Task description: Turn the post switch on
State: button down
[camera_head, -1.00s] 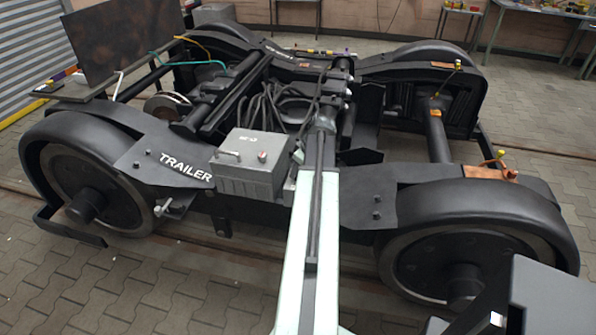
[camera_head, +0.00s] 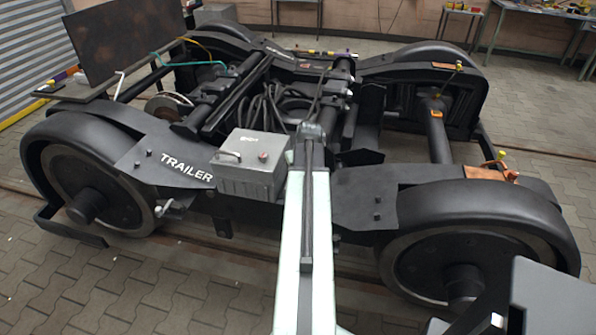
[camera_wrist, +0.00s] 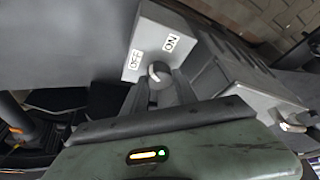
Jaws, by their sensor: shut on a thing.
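The post switch (camera_wrist: 133,70) shows in the wrist view as a light grey block with OFF and ON labels, OFF at the left and ON at the right. Its round grey knob (camera_wrist: 158,71) sits below and between the labels. I cannot tell clearly which label the knob points at. My gripper (camera_wrist: 160,88) has its two dark fingers on either side of the knob and is shut on it. In the head view the switch and my fingers are not clearly seen at the far end of my arm.
A grey box (camera_head: 247,180) with a handle and a reddish knob stands on the bogie frame (camera_head: 150,160), just left of my arm. Black cables (camera_head: 262,105) lie behind it. Large wheels (camera_head: 95,190) flank the frame. Paved floor (camera_head: 150,290) is clear in front.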

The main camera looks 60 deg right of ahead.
jog(key=m, duration=0.2)
jog(key=m+g+h, duration=0.1)
jog(key=m, duration=0.2)
jog(key=shift+w+a+g, duration=0.15)
jog(key=shift+a+g, duration=0.05)
jog(key=shift+g, duration=0.1)
jog(key=m+g, duration=0.1)
jog(key=m, duration=0.2)
jog(key=m+g, duration=0.1)
jog(key=m, duration=0.2)
jog(key=shift+w+h, duration=0.15)
jog(key=shift+h, duration=0.15)
jog(key=shift+m, duration=0.4)
jog(key=c, duration=1)
grip_release()
jog(key=p+v, duration=0.7)
jog(key=v, duration=0.1)
jog(key=shift+w, duration=0.15)
